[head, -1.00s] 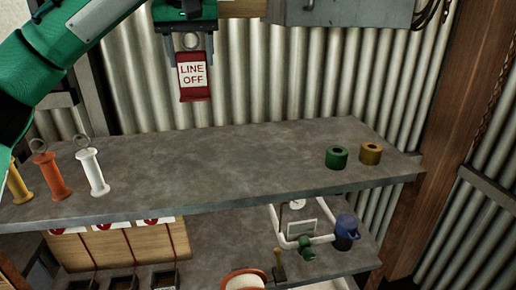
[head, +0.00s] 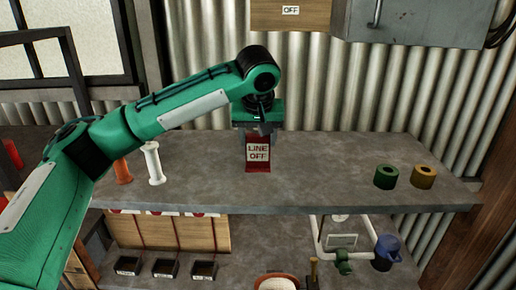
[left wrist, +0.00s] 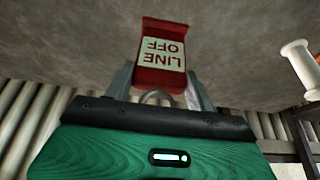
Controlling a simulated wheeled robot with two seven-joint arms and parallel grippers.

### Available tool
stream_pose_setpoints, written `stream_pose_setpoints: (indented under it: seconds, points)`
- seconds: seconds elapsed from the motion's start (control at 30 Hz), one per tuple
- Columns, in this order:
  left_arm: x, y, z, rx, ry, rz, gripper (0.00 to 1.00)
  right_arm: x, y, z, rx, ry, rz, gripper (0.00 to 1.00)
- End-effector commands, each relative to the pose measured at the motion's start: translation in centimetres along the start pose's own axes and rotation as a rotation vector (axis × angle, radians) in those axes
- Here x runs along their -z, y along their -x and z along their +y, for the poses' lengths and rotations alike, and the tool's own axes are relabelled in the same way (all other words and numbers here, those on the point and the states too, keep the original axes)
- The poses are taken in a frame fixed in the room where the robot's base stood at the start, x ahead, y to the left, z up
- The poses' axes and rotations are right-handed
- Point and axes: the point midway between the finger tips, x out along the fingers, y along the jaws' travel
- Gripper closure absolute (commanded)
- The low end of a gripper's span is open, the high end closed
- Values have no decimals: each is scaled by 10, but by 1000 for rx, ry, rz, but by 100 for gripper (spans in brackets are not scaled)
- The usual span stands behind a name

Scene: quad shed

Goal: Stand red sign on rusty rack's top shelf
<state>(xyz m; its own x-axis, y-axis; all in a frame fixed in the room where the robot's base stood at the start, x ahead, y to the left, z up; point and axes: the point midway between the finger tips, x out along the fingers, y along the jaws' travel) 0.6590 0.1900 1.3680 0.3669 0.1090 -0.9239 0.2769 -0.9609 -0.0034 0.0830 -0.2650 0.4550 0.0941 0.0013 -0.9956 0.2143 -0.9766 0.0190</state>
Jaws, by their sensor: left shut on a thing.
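The red sign (head: 258,166) has a white "LINE OFF" label and is upright over the middle of the rack's grey top shelf (head: 320,165). My left gripper (head: 258,137) comes down from above and is shut on the sign's upper part. In the left wrist view the gripper's fingers (left wrist: 160,92) are at either side of the sign (left wrist: 162,80), with the shelf surface (left wrist: 80,50) beyond it. The sign's foot appears at or very near the shelf; I cannot tell if it touches. My right gripper is not in view.
Green (head: 386,177) and yellow (head: 423,177) rings stand at the shelf's right. A white spool (head: 154,163) and an orange spool (head: 122,172) stand at its left, near my arm. A grey metal box (head: 415,22) hangs on the wall above. The shelf around the sign is clear.

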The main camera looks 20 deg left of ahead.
Motion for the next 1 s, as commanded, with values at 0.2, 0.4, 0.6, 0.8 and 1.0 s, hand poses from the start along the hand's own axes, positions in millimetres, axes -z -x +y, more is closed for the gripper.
stream_pose_setpoints:
  seconds: [0.2,0.4,0.6,0.8,1.0]
  points:
    - [-7,-16,-1,2,-2,-2,80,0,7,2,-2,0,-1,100]
    - [-18,-41,0,1,-1,-1,80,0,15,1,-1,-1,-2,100]
    - [-18,-43,0,0,-1,1,80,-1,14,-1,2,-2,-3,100]
    - [-19,-46,0,0,-1,1,40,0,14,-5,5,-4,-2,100]
    - [-19,-46,0,0,-1,1,22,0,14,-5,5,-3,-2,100]
